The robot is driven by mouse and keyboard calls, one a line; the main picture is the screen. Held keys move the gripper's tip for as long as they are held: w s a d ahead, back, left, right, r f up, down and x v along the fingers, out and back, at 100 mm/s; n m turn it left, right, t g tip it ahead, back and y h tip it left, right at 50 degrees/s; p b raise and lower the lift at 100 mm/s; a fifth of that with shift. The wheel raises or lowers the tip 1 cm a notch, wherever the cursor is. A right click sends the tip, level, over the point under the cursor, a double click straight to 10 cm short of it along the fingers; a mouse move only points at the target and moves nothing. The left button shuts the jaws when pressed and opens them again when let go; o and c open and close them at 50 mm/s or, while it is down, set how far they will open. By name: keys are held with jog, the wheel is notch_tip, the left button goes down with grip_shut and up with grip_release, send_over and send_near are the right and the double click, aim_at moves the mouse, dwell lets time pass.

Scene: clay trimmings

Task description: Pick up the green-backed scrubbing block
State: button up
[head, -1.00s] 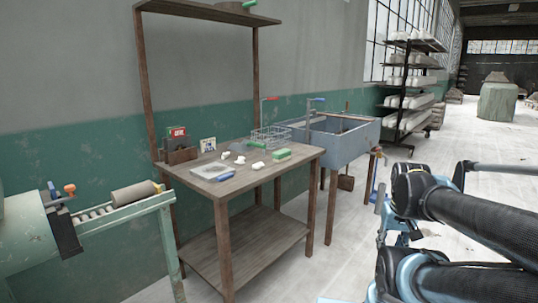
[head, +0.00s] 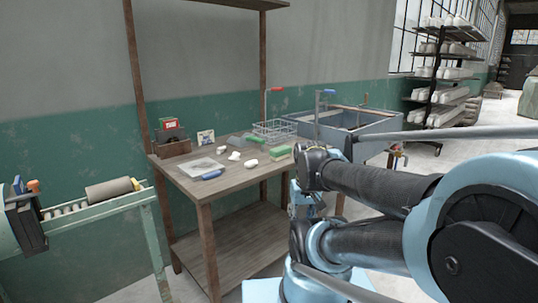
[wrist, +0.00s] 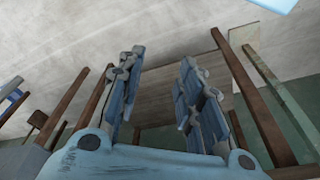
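The green-backed scrubbing block (head: 280,152) lies on the wooden table (head: 226,183) near its right end, green side up with a paler layer below. My gripper (wrist: 158,85) is open and empty in the wrist view, its two blue fingers apart. In the head view my arm is in front of the table's right end, and the gripper is partly hidden among its links. The gripper is apart from the block. The wrist view does not show the block.
White lumps (head: 250,163), a blue-handled tool (head: 212,174) and a wire basket (head: 274,131) share the tabletop. Another green piece (head: 256,142) lies behind. A grey sink (head: 352,124) stands right of the table, a roller conveyor (head: 98,207) left. Uprights carry an overhead shelf.

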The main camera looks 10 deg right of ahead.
jog(key=shift+o, duration=0.6)
jog(key=shift+d, duration=0.1)
jog(key=o, duration=0.4)
jog(key=shift+s+r, duration=0.15)
jog(key=shift+r, duration=0.05)
jog(key=o, duration=1.1)
jog(key=w+r+m, duration=0.1)
jog(key=r, duration=0.1)
jog(key=w+r+m, duration=0.2)
jog(key=shift+w+a+r, duration=0.1)
jog(key=shift+w+a, duration=0.1)
jog(key=shift+a, duration=0.2)
notch_tip(320, 180, up, 19)
jog(key=m+t+y, duration=0.1)
jog(key=m+y, duration=0.2)
jog(key=m, duration=2.3)
send_over(281, 148)
jog(key=s+d, duration=0.3)
jog(key=s, duration=0.1)
jog(key=x, duration=1.1)
jog(key=shift+d+f, duration=0.3)
jog(key=shift+d+x, duration=0.1)
jog(key=shift+x, duration=1.25)
jog(key=shift+d+x, duration=0.15)
jog(key=shift+x, duration=1.2)
